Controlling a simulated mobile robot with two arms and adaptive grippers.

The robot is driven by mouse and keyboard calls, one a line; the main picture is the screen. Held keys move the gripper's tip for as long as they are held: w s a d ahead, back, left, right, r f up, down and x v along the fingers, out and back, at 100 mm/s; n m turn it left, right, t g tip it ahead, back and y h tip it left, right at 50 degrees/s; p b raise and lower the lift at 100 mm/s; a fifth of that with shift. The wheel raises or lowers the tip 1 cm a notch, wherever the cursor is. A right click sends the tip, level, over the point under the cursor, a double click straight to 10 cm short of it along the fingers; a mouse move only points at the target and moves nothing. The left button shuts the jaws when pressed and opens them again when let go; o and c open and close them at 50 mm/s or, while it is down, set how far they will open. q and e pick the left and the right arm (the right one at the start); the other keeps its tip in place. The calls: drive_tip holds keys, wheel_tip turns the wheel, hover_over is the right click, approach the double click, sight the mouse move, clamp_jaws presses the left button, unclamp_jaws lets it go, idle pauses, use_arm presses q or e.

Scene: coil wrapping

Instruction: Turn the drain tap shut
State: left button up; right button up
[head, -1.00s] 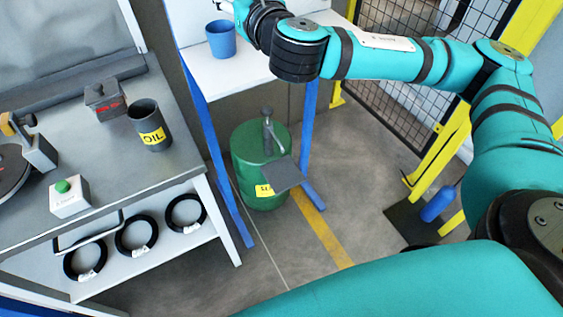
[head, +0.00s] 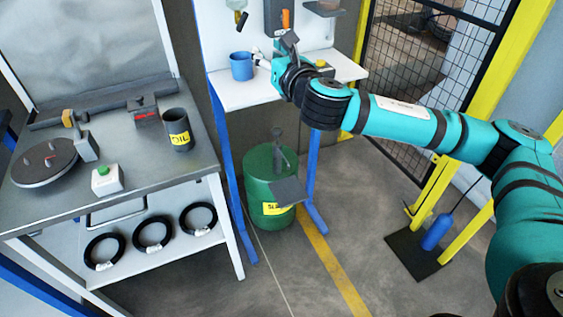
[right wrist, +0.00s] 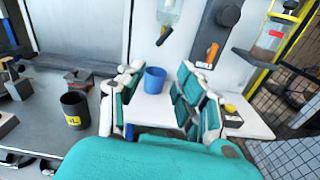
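A clear bowl with a yellowish bottom (head: 237,4) hangs at the top of the white panel, and it shows in the right wrist view (right wrist: 170,14). A small dark tilted lever under it, which looks like the drain tap (head: 242,20), also shows in the right wrist view (right wrist: 163,36). A blue cup (head: 241,66) stands on the white shelf below it. My right gripper (head: 263,57) is beside the cup's right side. In the right wrist view its fingers (right wrist: 157,100) are spread, with the cup seen between them; contact is unclear. My left gripper is not in view.
A grey box with an orange lever (head: 286,19) is right of the tap. A yellow-topped button box (head: 322,68) is on the shelf. A green drum (head: 270,190) stands below. A mesh fence (head: 420,60) is on the right.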

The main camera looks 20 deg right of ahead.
drive_tip(key=w+f+m+g+p, duration=0.1)
drive_tip(key=w+f+m+g, duration=0.1)
drive_tip(key=f+m, duration=0.35)
drive_tip(key=w+f+m+g+p, duration=0.1)
drive_tip(key=w+f+m, duration=0.2)
drive_tip(key=f, duration=0.6)
wheel_tip(320, 180, down, 19)
drive_tip(key=s+d+m+g+h+p, duration=0.1)
drive_tip(key=s+d+m+g+p, duration=0.1)
drive_tip(key=m, duration=0.5)
drive_tip(key=shift+s+d+m+g, duration=0.3)
drive_tip(key=shift+s+m+g, duration=0.1)
drive_tip(key=shift+g, duration=0.3)
drive_tip(key=shift+r, duration=0.1)
